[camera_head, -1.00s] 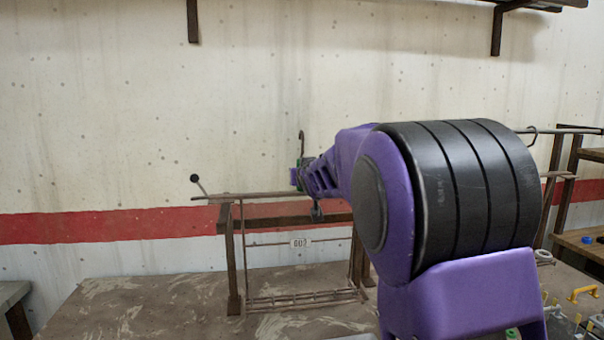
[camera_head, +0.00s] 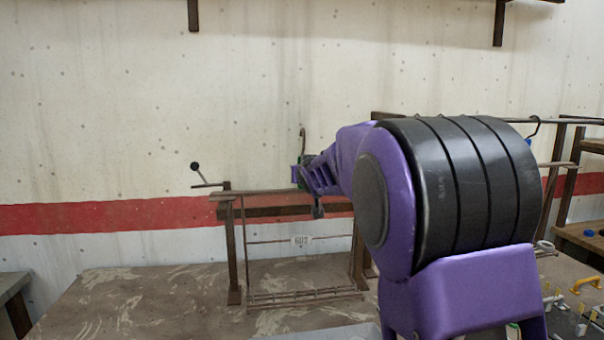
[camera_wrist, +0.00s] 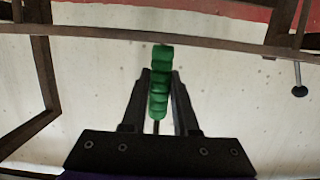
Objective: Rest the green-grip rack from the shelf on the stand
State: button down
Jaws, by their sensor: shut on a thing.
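The rack (camera_head: 300,294) is a brown wire frame with a long top rail and a number tag (camera_head: 302,240). Its green grip (camera_wrist: 160,85) is clamped between the two fingers of my gripper (camera_wrist: 159,92) in the wrist view. In the head view my gripper (camera_head: 301,177) is at the rack's top rail, partly hidden by my arm. The rack hangs in front of the brown stand (camera_head: 232,262), its rail overlapping the stand's upper part. I cannot tell whether the rail touches the stand. A dark hook shows above the grip.
A black ball-ended rod (camera_head: 195,166) projects near the stand's left post; a ball also shows in the wrist view (camera_wrist: 299,90). My arm hides the area right of the stand. A wooden shelf frame (camera_head: 568,190) and small items on the bench (camera_head: 130,300) are at right. The bench's left is clear.

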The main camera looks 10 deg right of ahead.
jog(key=shift+f+b, duration=0.2)
jog(key=shift+b, duration=0.1)
jog(key=c, duration=0.7)
grip_release()
jog(key=shift+o, duration=0.5)
jog(key=shift+f, duration=0.1)
